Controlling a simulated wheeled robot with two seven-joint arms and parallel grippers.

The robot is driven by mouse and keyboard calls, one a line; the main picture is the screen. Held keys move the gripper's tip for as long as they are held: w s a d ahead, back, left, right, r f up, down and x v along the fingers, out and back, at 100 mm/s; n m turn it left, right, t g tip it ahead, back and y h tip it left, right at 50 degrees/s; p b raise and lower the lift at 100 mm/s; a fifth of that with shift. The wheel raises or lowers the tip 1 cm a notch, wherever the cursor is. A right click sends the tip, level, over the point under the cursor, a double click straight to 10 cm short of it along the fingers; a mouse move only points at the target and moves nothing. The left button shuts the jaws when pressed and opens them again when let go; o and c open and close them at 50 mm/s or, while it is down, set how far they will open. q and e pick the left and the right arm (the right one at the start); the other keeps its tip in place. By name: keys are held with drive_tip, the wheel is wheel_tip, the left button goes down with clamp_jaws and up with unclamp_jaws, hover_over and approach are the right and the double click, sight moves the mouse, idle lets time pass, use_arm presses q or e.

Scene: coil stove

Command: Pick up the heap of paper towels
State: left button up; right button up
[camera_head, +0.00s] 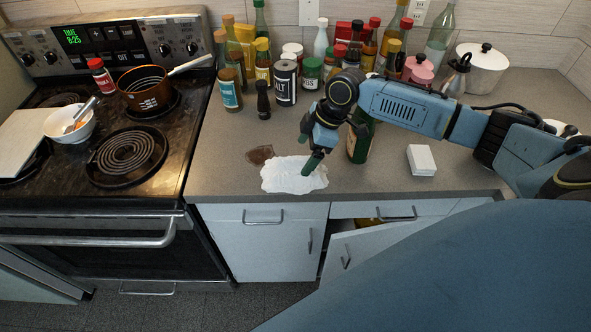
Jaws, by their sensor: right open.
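The heap of paper towels (286,178) is a white, crumpled pile on the grey counter near its front edge. My right gripper (312,168) reaches in from the right with its fingers pointing down at the right part of the heap. It is open. A green finger overlaps the heap in the picture, and I cannot tell whether it touches. My left gripper is not in view.
A brown spill (260,154) lies beside the heap. Several bottles and jars crowd the back of the counter (225,160), with a dark green bottle (358,145) close behind my gripper. A white box (421,160) sits to the right. The stove (180,165) is at left. A cabinet door (370,250) below hangs ajar.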

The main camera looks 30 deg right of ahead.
sight(297, 159)
drive_tip(key=shift+w+a+x, duration=0.1)
drive_tip(key=shift+w+x, duration=0.1)
drive_tip(key=shift+x, duration=1.55)
drive_tip(key=shift+w+a+x, duration=0.15)
drive_tip(key=shift+w+x, duration=0.05)
drive_tip(key=shift+x, duration=1.5)
drive_tip(key=shift+r, duration=0.2)
drive_tip(key=shift+c, duration=0.5)
drive_tip(key=c, duration=0.9)
